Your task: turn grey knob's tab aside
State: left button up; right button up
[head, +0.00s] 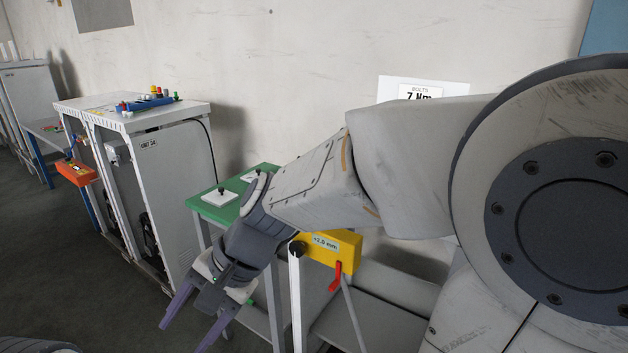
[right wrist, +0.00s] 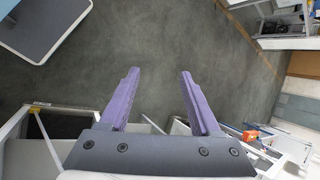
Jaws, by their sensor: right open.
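My right gripper (head: 183,338) hangs low in front of the green-topped table (head: 237,210), with its purple fingers pointing down. It also shows in the right wrist view (right wrist: 160,72), where its fingers are apart with only bare floor between them. A knob with a tab that I can clearly call grey does not show in either view. A small dark knob (head: 221,189) stands on a white plate on the green table. A dark round knob (head: 297,248) sits at the left end of the yellow box (head: 335,247). My left gripper is not in view.
The yellow box has a red handle (head: 338,276) and sits beside a white post. A white cabinet (head: 178,185) stands at left, with coloured parts on top and an orange box (head: 76,172) at its side. My right arm hides much of the right side. Floor at left is clear.

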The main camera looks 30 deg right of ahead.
jog(key=w+d+r+m+t+b, duration=0.2)
jog(key=w+d+m+t+b, duration=0.55)
jog(key=w+d+m, duration=0.65)
jog(key=d+r+m+t+h+b, duration=0.1)
jog(key=d+r+m+t+h, duration=0.1)
jog(key=d, duration=0.7)
jog(key=s+d+r+m+t+h+b, duration=0.1)
jog(key=d+r+m+t+h, duration=0.1)
jog(key=d+m, duration=0.5)
jog(key=s+d+r+m+t+h+b, duration=0.1)
jog(key=d+r+m+t+h, duration=0.2)
jog(key=d, duration=0.8)
jog(key=shift+m+t+h, duration=0.55)
jog(key=shift+m+h, duration=0.35)
jog(key=shift+h, duration=0.2)
jog(key=w, duration=0.3)
jog(key=w+p, duration=0.1)
jog(key=w, duration=0.2)
jog(key=w+d, duration=0.1)
jog(key=w, duration=0.2)
jog(key=shift+w+f, duration=0.1)
jog(key=shift+w, duration=0.05)
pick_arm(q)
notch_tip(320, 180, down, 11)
pick_arm(e)
grip_shut()
